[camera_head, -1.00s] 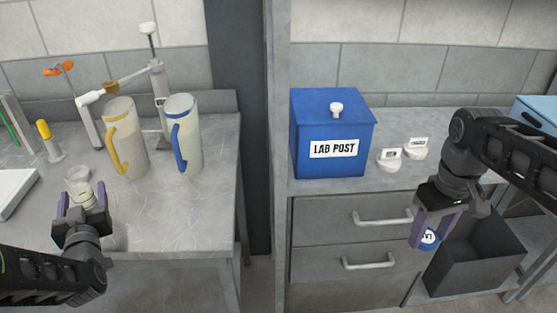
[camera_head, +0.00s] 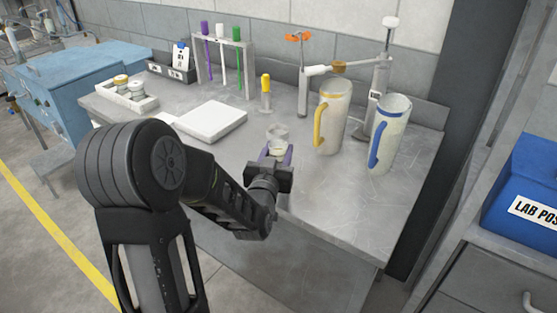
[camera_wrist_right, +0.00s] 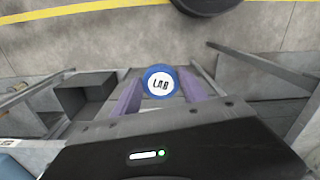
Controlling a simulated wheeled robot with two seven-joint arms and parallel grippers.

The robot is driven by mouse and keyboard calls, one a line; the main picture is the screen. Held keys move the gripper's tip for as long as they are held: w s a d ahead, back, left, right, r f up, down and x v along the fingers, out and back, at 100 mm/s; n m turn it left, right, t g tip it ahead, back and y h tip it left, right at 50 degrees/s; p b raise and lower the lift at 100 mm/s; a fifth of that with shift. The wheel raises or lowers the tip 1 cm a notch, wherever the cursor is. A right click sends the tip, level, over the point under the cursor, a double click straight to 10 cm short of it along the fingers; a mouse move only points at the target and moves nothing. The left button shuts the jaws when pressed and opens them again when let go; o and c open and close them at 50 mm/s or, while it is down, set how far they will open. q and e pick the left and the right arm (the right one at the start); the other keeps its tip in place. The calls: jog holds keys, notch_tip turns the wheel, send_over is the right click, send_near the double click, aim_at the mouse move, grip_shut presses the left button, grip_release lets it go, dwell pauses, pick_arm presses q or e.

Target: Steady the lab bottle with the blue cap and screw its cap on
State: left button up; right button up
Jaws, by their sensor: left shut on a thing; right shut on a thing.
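The lab bottle (camera_head: 278,132), a small clear open-topped vessel with pale contents, stands upright on the grey bench (camera_head: 345,210) near its front edge. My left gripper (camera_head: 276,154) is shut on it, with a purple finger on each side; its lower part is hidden. No cap shows on its mouth. The blue cap (camera_wrist_right: 160,81), round with a white disc lettered LAB, is between the purple fingers of my right gripper (camera_wrist_right: 159,92) in the right wrist view. That gripper is shut on it, over the floor and away from the bench. The right gripper is not in the head view.
A yellow-handled jug (camera_head: 332,115) and a blue-handled jug (camera_head: 391,135) stand right of the bottle. Behind are a yellow-topped dropper (camera_head: 266,92) and a tube rack (camera_head: 250,70). A white flat box (camera_head: 212,122) lies left. The blue LAB POST box (camera_head: 520,190) is far right.

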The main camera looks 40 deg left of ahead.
pick_arm(q)
grip_shut()
jog(key=shift+r, duration=0.15)
notch_tip(320, 180, up, 10)
jog(key=p, duration=0.1)
dwell(0.4)
dwell(0.4)
jog(key=shift+o, duration=1.2)
grip_release()
grip_shut()
jog(key=shift+f, duration=0.2)
